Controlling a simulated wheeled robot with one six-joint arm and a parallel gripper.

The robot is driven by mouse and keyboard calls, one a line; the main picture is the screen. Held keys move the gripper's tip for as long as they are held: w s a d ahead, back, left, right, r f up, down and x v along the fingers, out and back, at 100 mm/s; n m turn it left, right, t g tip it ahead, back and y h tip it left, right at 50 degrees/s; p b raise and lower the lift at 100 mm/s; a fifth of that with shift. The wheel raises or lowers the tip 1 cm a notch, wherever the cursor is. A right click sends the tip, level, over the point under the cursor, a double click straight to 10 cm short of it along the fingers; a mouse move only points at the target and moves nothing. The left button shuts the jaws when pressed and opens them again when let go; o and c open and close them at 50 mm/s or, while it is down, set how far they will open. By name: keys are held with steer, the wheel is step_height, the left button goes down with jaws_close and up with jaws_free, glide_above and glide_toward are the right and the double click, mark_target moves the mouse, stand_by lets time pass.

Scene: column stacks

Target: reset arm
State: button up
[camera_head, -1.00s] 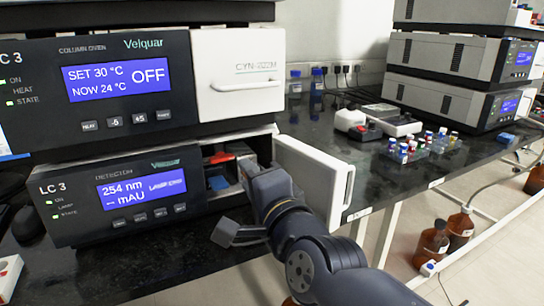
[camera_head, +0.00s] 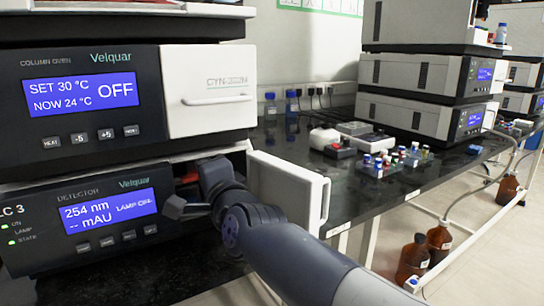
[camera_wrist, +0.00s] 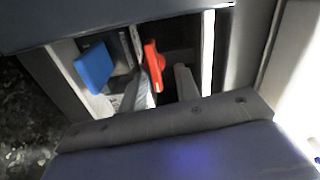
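My gripper (camera_wrist: 165,82) reaches into the open front compartment of the LC 3 detector (camera_head: 85,215). In the wrist view two pale fingers stand apart, with a gap between them. A red-orange part (camera_wrist: 153,66) shows just beyond the gap, and I cannot tell whether a finger touches it. A blue part (camera_wrist: 94,67) is to the left inside the compartment. In the head view the fingertips are hidden in the compartment. My wrist and forearm cross in front of the detector's open white door (camera_head: 288,190).
The closed column oven (camera_head: 80,100) sits directly above the compartment. The open door is close on the right of my arm. A black bench (camera_head: 370,200) carries small vials (camera_head: 395,160) and a grey-white device (camera_head: 333,142). Brown bottles (camera_head: 412,262) stand on the floor.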

steer(key=p+v, duration=0.3)
steer(key=v, duration=0.8)
steer(key=b+x, duration=0.2)
steer(key=x, duration=0.9)
steer(key=shift+r, duration=0.2)
steer(key=shift+r+n+p, duration=0.25)
steer(key=shift+n+p, duration=0.6)
steer(key=shift+n, duration=0.05)
steer(key=n+p, duration=0.3)
steer(key=p, duration=0.1)
steer(key=shift+s+a+r, duration=0.1)
steer(key=shift+r, duration=0.1)
steer(key=shift+n+p, duration=0.55)
steer(key=shift+n, duration=0.15)
